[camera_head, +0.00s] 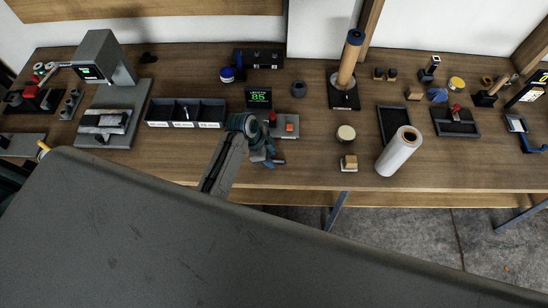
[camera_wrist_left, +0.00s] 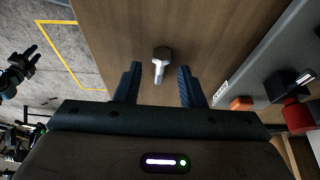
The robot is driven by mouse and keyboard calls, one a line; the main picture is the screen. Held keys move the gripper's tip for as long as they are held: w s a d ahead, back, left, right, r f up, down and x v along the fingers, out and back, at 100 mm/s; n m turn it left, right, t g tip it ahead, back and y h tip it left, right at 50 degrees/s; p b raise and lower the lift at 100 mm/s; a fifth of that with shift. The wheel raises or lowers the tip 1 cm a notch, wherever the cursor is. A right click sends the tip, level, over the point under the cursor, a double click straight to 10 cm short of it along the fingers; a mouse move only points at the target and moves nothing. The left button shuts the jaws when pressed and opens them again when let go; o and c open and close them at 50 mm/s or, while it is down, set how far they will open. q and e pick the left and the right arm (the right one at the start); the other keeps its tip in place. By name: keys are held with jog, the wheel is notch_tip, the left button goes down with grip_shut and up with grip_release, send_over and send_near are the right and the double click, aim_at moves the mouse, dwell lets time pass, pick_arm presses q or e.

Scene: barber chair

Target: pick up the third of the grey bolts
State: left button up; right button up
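One grey hex-headed bolt (camera_wrist_left: 161,60) lies on the wooden bench in the left wrist view. Its head points away from my gripper and its shank towards it. My left gripper (camera_wrist_left: 158,84) is open, with one finger on either side of the line to the bolt. In the head view my left gripper (camera_head: 268,158) is over the front of the bench, and I cannot make out the bolt there. A dark gripper, seemingly my right one (camera_wrist_left: 18,68), shows small at the left of the wrist view.
A grey fixture with an orange block (camera_head: 290,127) stands close beside my left gripper. A three-compartment bin (camera_head: 187,124) is to its left, and a green-lit display (camera_head: 259,97) behind it. A white roll (camera_head: 398,151) stands farther right.

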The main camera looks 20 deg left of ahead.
pick_arm(q)
jog(key=shift+d+f, duration=0.15)
jog(key=shift+f, duration=0.35)
grip_shut()
jog(key=shift+w+r, duration=0.1)
